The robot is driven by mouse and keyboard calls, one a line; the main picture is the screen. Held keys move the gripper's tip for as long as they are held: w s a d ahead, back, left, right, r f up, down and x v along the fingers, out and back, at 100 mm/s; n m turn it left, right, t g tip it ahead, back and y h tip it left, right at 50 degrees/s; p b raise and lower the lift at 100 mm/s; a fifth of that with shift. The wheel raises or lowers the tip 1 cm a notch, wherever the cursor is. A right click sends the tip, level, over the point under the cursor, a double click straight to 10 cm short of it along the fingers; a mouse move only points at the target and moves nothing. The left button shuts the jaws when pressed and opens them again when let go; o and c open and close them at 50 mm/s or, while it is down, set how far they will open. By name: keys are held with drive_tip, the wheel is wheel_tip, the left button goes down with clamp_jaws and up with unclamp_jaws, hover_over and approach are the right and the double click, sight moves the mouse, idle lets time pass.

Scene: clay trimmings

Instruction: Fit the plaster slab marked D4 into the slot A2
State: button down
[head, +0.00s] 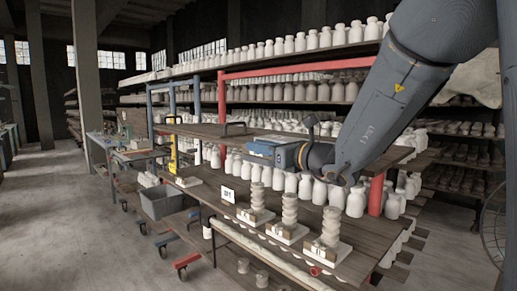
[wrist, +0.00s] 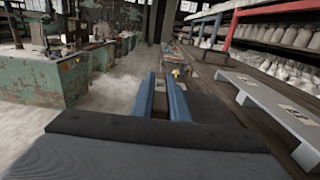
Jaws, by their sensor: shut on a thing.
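My gripper (head: 256,150) is level above the wooden shelf, its blue jaws pointing left in the head view. In the wrist view its two blue fingers (wrist: 163,93) are shut on a thin, pale, edge-on piece (wrist: 160,104), which looks like the plaster slab. Its face is turned away, so I cannot read a D4 mark. A small white card (head: 228,195) with dark marking stands on the shelf below. I cannot make out a slot marked A2 in either view.
Ribbed pale stacks on white bases (head: 287,233) stand along the shelf's front. White bottles (head: 305,187) stand behind them. A yellow object (head: 173,155) and a grey bin (head: 160,202) are left. A grey ledge with labels (wrist: 296,115) runs along the right in the wrist view.

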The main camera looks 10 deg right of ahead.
drive_tip(key=shift+d, duration=0.15)
drive_tip(key=shift+w+d, duration=0.85)
drive_tip(key=shift+d, duration=0.25)
drive_tip(key=shift+w+d, duration=0.85)
drive_tip(key=shift+d, duration=0.25)
drive_tip(key=shift+b, duration=0.7)
drive_tip(key=w+d, duration=0.4)
drive_tip(key=d, duration=0.1)
drive_tip(key=shift+d, duration=0.3)
idle(2.7)
drive_tip(key=c, duration=1.6)
unclamp_jaws()
drive_tip(key=shift+c, duration=0.2)
